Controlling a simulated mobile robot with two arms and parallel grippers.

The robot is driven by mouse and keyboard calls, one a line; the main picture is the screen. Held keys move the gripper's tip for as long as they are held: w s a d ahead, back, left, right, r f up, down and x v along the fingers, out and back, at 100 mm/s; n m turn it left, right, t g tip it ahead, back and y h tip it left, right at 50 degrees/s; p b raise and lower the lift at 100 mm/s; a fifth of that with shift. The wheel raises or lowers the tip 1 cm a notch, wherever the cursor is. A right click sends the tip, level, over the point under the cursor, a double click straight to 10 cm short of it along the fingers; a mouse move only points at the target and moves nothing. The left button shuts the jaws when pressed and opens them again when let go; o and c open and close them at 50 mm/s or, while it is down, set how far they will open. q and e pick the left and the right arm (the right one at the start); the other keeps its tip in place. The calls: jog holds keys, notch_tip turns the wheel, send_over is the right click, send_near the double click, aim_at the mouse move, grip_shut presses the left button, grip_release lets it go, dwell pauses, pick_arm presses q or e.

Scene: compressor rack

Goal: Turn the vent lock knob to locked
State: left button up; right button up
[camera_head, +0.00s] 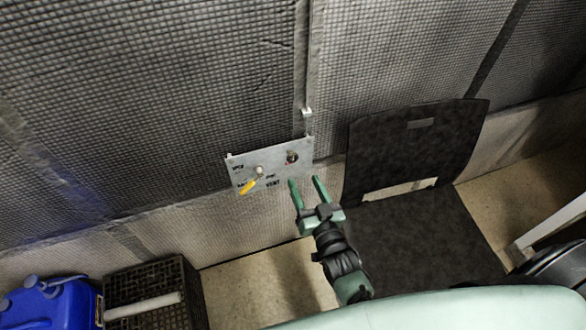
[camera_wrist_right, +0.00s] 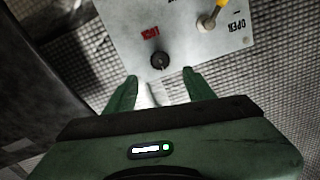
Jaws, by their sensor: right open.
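The vent panel (camera_head: 246,170) is a light grey plate on the quilted wall in the head view. A small dark round knob (camera_head: 292,157) sits at its right side. In the right wrist view the knob (camera_wrist_right: 160,61) is black, with a red label beside it. A yellow-handled lever (camera_head: 250,184) is at the panel's left part; it also shows in the right wrist view (camera_wrist_right: 212,14). My right gripper (camera_head: 305,181) is green and open, with its fingers pointing toward the knob. The knob lies just beyond the fingertips, apart from them. My left gripper is not visible.
A black chair-like board (camera_head: 418,150) stands right of the panel. A blue container (camera_head: 52,304) and a black crate (camera_head: 122,281) with a pale cylinder stand at lower left. The floor below the panel is clear.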

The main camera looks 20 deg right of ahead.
aim_at(293, 159)
jog(key=w, duration=0.4)
jog(key=shift+a+r, duration=0.1)
jog(key=w, duration=0.3)
jog(key=shift+w, duration=0.45)
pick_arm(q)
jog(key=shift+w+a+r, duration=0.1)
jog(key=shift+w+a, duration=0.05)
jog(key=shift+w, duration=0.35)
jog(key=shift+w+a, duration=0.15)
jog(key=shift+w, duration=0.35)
pick_arm(e)
grip_shut()
